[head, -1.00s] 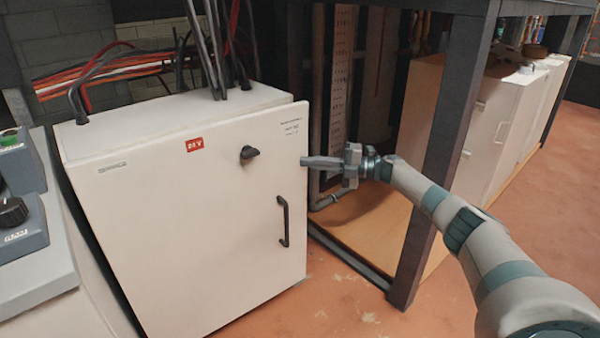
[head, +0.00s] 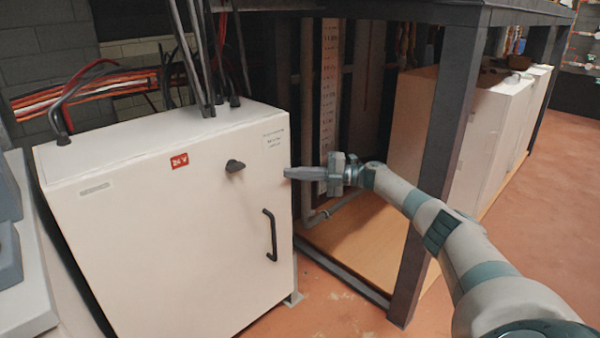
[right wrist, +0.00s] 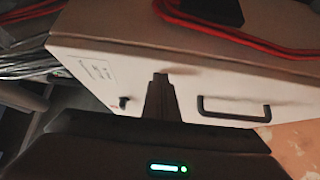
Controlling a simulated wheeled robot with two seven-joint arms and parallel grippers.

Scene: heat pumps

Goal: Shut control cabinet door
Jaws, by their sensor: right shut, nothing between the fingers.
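The control cabinet (head: 160,130) is a white box at the left of the head view. Its door (head: 150,240) faces me, with a red 24 V label, a dark knob (head: 235,166) and a black bar handle (head: 270,235). The door looks flush with the cabinet body, with no clear gap along its top or right edge. My right gripper (head: 288,173) is shut and empty, its tips at the door's right edge. In the right wrist view, the fingers (right wrist: 161,88) point at the door between knob and handle; contact is unclear. My left gripper is out of view.
Cables (head: 205,60) rise from the cabinet top. A dark frame post (head: 435,190) stands to the right, close to my right arm. White cabinets (head: 490,120) stand behind it. A grey console (head: 20,280) is at the left edge. The floor at right is clear.

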